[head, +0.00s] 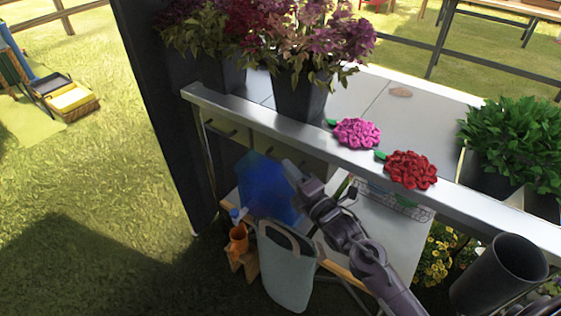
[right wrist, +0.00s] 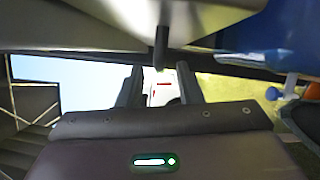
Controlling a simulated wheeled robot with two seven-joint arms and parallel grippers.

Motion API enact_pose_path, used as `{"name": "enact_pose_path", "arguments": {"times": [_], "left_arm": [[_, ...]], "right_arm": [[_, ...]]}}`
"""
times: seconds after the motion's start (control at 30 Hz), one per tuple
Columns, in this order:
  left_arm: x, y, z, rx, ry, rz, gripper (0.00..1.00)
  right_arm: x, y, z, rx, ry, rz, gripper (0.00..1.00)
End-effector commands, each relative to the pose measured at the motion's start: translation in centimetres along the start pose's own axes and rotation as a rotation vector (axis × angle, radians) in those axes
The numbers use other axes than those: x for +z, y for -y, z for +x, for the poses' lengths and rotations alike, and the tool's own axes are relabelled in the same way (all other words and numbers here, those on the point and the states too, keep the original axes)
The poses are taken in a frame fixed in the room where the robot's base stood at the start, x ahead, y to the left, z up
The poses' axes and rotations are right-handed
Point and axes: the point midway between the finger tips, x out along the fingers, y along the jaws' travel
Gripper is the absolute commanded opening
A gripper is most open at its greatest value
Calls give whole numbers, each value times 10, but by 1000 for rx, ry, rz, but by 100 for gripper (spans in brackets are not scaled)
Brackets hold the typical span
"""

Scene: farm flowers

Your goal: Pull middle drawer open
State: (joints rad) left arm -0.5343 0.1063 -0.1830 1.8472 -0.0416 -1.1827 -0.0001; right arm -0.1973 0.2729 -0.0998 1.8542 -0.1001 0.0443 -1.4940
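A row of pale drawers sits under the metal top of the workbench (head: 330,150). The left drawer (head: 226,133) shows a dark handle and looks closed. The middle drawer (head: 268,146) is beside it, partly hidden behind my right gripper (head: 291,168); I see no clear gap at its front. In the right wrist view, my right gripper (right wrist: 160,85) has its two fingers apart. A dark handle (right wrist: 161,48) shows between and just beyond the fingertips; I cannot tell if they touch it. My left gripper is not in view.
Pink (head: 357,133) and red flowers (head: 411,169) lie on the bench top, with potted plants (head: 298,97) behind. Below are a blue object (head: 268,188), a grey-green bag (head: 287,266) and an orange watering can (head: 238,240).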

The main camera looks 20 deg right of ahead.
Motion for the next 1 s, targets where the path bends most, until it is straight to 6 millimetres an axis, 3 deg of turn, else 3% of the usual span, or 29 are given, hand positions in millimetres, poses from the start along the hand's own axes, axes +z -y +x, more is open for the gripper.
{"name": "enact_pose_path", "arguments": {"times": [0.1,0.3,0.67,0.9,1.0], "left_arm": [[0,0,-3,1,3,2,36],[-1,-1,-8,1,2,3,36],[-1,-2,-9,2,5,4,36],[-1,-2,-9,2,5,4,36],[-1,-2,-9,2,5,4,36]], "right_arm": [[0,0,21,2,2,3,33],[0,0,44,0,1,3,33],[-1,1,49,-3,0,3,33],[0,1,49,-3,0,3,1],[0,1,49,-3,1,3,0]]}}
